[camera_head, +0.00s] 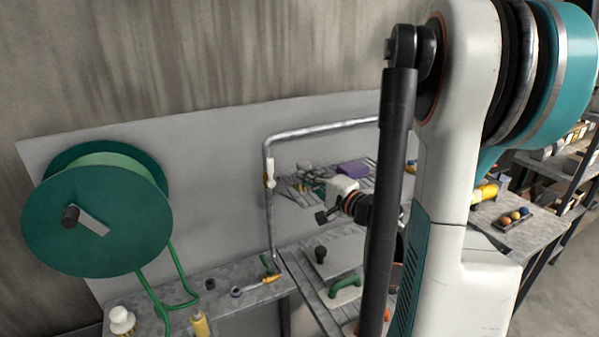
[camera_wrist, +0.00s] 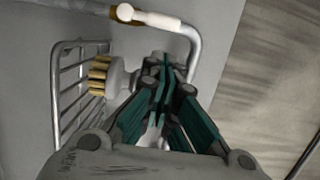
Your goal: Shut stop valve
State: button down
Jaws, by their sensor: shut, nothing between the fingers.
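A silver pipe (camera_head: 267,222) runs up the grey panel and bends right. A small valve with a brass body and a white lever (camera_head: 268,180) sits on its upright part. In the wrist view the white lever (camera_wrist: 150,19) lies roughly along the pipe, next to the brass body (camera_wrist: 123,13). My gripper (camera_wrist: 164,62) is shut and empty, with its green and dark fingers together. Its fingertips appear below the lever in that view, apart from it.
A large green reel (camera_head: 95,215) with a green hose stands at the left. A shelf holds a purple cloth (camera_head: 355,169). A green-handled tool (camera_head: 345,284) lies below.

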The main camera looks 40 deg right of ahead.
aim_at(271, 173)
jog(key=w, duration=0.9)
jog(key=shift+a+r+n, duration=0.15)
jog(key=shift+a+n, duration=0.05)
jog(key=shift+n, duration=0.1)
